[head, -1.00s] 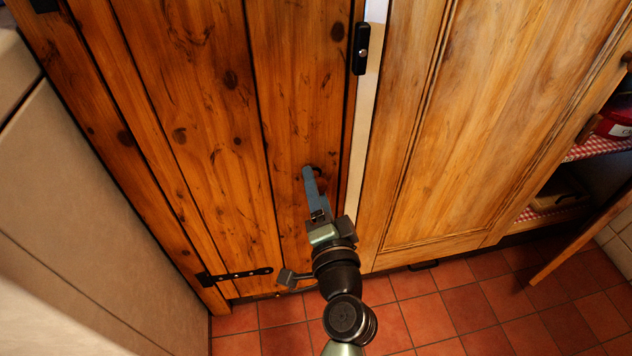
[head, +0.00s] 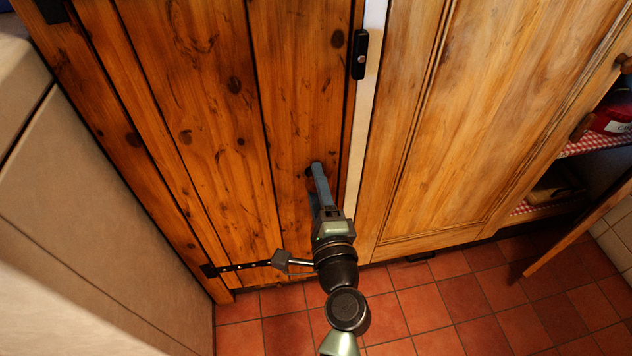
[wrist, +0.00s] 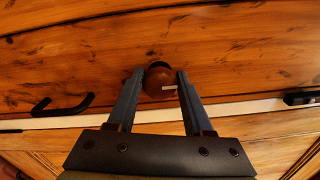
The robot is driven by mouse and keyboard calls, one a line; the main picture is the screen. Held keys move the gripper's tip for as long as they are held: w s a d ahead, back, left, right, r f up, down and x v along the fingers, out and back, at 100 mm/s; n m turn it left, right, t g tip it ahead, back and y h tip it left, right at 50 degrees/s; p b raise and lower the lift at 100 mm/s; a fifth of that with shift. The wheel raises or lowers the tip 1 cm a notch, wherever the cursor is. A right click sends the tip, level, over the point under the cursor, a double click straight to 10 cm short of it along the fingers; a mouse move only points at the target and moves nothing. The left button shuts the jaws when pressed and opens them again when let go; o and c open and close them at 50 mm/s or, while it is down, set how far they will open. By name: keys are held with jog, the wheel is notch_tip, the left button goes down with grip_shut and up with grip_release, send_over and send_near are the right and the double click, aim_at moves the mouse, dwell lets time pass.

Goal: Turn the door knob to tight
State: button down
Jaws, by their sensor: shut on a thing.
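The door knob (wrist: 160,84) is a round brown wooden knob with a short pale mark on its face, on a knotty pine plank door (head: 220,120). My gripper (wrist: 157,77) has its two blue-grey fingers on either side of the knob in the wrist view, shut on it. In the head view my gripper (head: 317,170) reaches the lower right part of the door, and its fingers mostly hide the knob. The pale mark lies about level in the wrist view. No marking for "tight" can be made out.
A black latch piece (head: 360,55) sits at the door's right edge, beside a white strip (head: 371,75). A paler cupboard door (head: 470,130) is on the right, then open shelves with checked lining (head: 595,144). A beige unit (head: 90,190) stands on the left. Red tiles (head: 460,300) cover the floor.

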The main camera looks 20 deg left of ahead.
jog(key=shift+d, duration=0.1)
dwell(0.3)
jog(key=shift+c, duration=1.5)
grip_release()
jog(key=p+v, duration=0.1)
jog(key=v, duration=1.2)
